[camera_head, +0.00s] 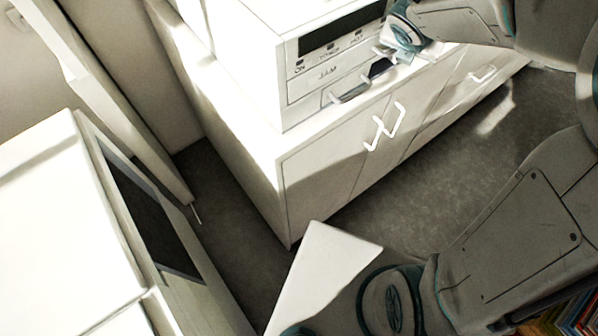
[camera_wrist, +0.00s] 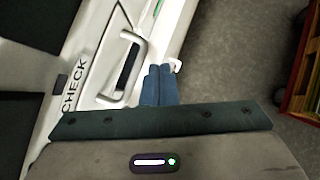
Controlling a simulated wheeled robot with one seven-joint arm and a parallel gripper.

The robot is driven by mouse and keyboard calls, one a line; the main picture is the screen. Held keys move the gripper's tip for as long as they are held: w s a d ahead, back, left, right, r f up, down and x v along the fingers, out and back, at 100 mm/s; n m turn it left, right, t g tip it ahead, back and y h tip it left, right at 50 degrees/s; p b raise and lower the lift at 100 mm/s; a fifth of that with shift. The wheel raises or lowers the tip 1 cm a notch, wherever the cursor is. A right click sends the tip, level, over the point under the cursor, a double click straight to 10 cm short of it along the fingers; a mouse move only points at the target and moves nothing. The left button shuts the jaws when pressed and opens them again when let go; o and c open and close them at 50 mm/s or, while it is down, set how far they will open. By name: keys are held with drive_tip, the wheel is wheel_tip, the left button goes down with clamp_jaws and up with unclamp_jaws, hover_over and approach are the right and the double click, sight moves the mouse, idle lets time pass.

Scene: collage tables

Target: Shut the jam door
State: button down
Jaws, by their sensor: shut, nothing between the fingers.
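A white machine (camera_head: 262,70) stands on a long white cabinet. Its front has a dark display strip with small labels, and below it a panel (camera_head: 308,87) with lettering that seems to read JAM. A grey bar handle (camera_head: 350,90) sticks out low on this front. In the wrist view a bar handle (camera_wrist: 136,45) shows on a white front beside the word CHECK. My gripper (camera_head: 384,53) is at the right part of the machine's front. Its blue fingers (camera_wrist: 158,70) are shut and empty, right of the handle. I cannot tell how far the panel stands open.
The cabinet (camera_head: 318,170) has white handles (camera_head: 384,126) on its doors. Another white unit with a dark panel (camera_head: 150,215) stands at left. A white slab (camera_head: 322,265) shows low in the middle. Grey floor (camera_head: 430,180) is clear between. Books (camera_head: 570,318) are at lower right.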

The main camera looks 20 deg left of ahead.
drive_tip(key=shift+w+a, duration=0.3)
drive_tip(key=shift+a, duration=0.1)
drive_tip(key=shift+d, duration=0.1)
idle(0.4)
drive_tip(key=s+d+r+p, duration=0.4)
drive_tip(key=s+d+r, duration=0.1)
drive_tip(key=d+r, duration=0.3)
drive_tip(key=shift+d+r, duration=0.3)
drive_tip(key=shift+r, duration=0.05)
drive_tip(key=s+d+f+m+g+b, duration=0.2)
drive_tip(key=s+m, duration=0.7)
drive_tip(key=m, duration=0.8)
drive_tip(key=s+d+f+m+g+b, duration=0.2)
drive_tip(key=s+m, duration=0.8)
drive_tip(key=m, duration=0.7)
wheel_tip(320, 180, down, 3)
drive_tip(key=d+b, duration=0.1)
drive_tip(key=d, duration=0.1)
drive_tip(key=shift+d+m+y+b, duration=0.35)
drive_tip(key=shift+m+y+b, duration=0.05)
